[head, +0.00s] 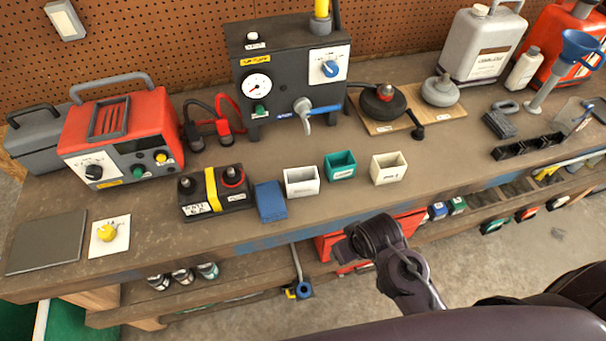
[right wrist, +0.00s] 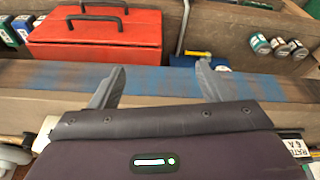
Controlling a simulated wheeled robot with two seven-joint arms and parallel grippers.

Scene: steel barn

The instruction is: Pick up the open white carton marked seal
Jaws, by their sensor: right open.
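The open white carton (head: 301,182) stands upright near the front edge of the bench in the head view, between a blue block and a green carton. It has a small label on its front, too small to read. The right wrist view does not show the carton. My right gripper (right wrist: 157,88) is open and empty in the right wrist view, its two grey fingers apart before the blue-marked bench edge. In the head view my right arm is in front of the bench, to the right of and nearer than the carton. My left gripper is not in view.
A green carton (head: 340,166) and a cream carton (head: 388,168) stand to the right; a blue block (head: 270,201) and a battery (head: 214,193) stand to the left. A gauge unit (head: 287,72) is behind. A red toolbox (right wrist: 95,35) sits below the bench edge.

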